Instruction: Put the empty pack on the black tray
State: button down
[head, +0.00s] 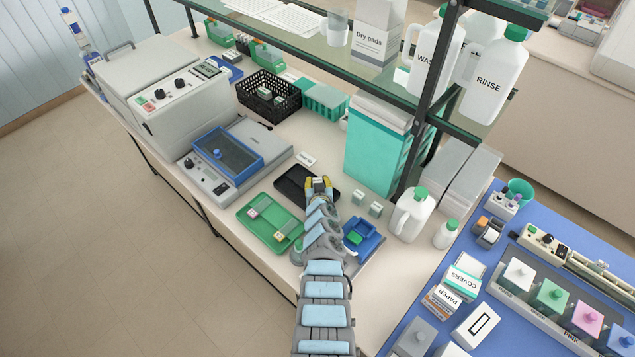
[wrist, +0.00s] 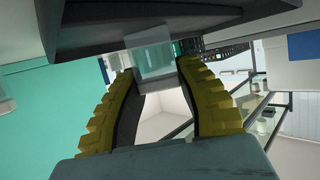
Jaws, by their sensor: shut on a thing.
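The black tray (head: 290,184) lies flat on the pale bench, between the blue-topped device and the teal box. My gripper (head: 319,183) is over the tray's right part, its yellow fingers shut on a small pale pack. In the wrist view the pack (wrist: 154,58) shows as a whitish, translucent block between my fingertips (wrist: 155,78). A dark slab, which looks like the black tray (wrist: 95,38), fills the top of that view close against the pack. I cannot tell whether the pack touches it, nor see inside the pack.
A green tray (head: 250,223) with small packs lies left of my arm. A blue tray (head: 372,242) with a green piece lies right. Two small packs (head: 358,197) (head: 375,209) stand right of my gripper, near a white jug (head: 410,218). A glass shelf (head: 300,50) hangs behind.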

aim_at(318, 179)
jog(key=c, duration=0.8)
grip_release()
jog(key=shift+f, duration=0.1)
jog(key=shift+s+r+p, duration=0.1)
jog(key=shift+r+p, duration=0.25)
jog(key=shift+p, duration=0.15)
jog(key=p+v, duration=0.2)
jog(key=p, duration=0.1)
jog(key=shift+s+r+p, duration=0.25)
jog(key=shift+s+p, duration=0.05)
jog(key=shift+p, duration=0.05)
jog(key=shift+p+v, duration=0.8)
jog(key=shift+p, duration=0.1)
jog(key=p+v, duration=0.2)
jog(key=shift+s+p, duration=0.15)
jog(key=shift+p, duration=0.25)
jog(key=p+v, duration=0.4)
jog(key=v, duration=0.1)
jog(key=shift+s+f+p, duration=0.1)
jog(key=shift+f+p, duration=0.1)
jog(key=shift+p, duration=0.15)
